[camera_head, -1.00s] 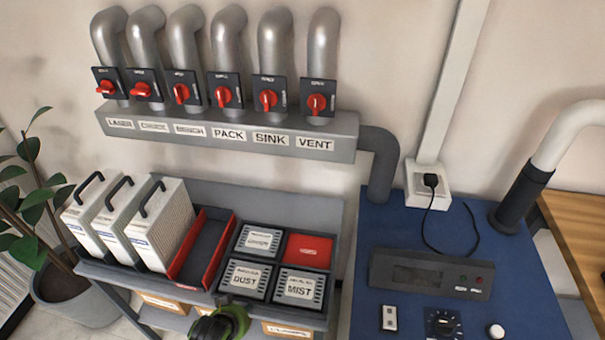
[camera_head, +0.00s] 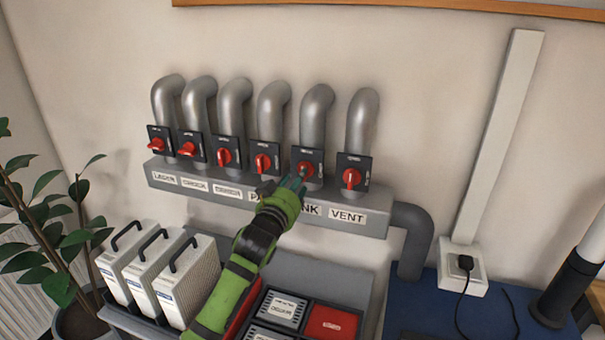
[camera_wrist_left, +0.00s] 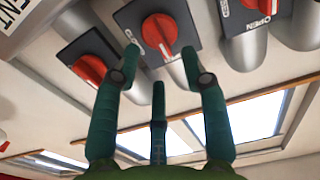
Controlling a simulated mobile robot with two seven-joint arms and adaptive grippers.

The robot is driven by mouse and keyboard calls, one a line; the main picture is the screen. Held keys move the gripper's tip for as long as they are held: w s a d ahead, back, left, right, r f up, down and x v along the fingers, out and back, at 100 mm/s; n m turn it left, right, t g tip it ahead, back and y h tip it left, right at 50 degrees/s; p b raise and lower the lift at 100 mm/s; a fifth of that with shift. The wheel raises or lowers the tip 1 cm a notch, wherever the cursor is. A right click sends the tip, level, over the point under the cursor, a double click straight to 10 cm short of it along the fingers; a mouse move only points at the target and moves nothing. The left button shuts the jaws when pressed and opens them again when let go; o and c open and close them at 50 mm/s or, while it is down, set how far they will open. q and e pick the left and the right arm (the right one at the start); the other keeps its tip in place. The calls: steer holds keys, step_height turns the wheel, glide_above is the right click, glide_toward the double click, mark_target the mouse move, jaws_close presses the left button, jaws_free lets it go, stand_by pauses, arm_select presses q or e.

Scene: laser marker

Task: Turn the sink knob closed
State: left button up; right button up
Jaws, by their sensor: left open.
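The sink knob (camera_head: 305,169) is a red rotary handle on a dark square plate, fifth from the left in a row of knobs below grey pipes. Its label on the grey duct is partly hidden by my gripper. My left gripper (camera_head: 292,184) reaches up to this knob, its teal fingers in front of it. In the left wrist view the sink knob (camera_wrist_left: 160,32) shows ahead of and between the open fingertips (camera_wrist_left: 160,65). I cannot tell whether any finger touches it. My right gripper is not in view.
The vent knob (camera_head: 351,178) is close on the right and the pack knob (camera_head: 263,162) close on the left. The grey duct (camera_head: 205,188) runs beneath the knobs. White filter boxes (camera_head: 184,280) stand below, beside my forearm. A blue bench (camera_head: 425,310) is at lower right.

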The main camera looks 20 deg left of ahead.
arm_select(q)
steer(key=shift+w+d+p, duration=0.15)
steer(key=shift+w+p, duration=0.35)
steer(key=shift+w, duration=1.75)
steer(key=shift+c, duration=0.4)
jaws_close()
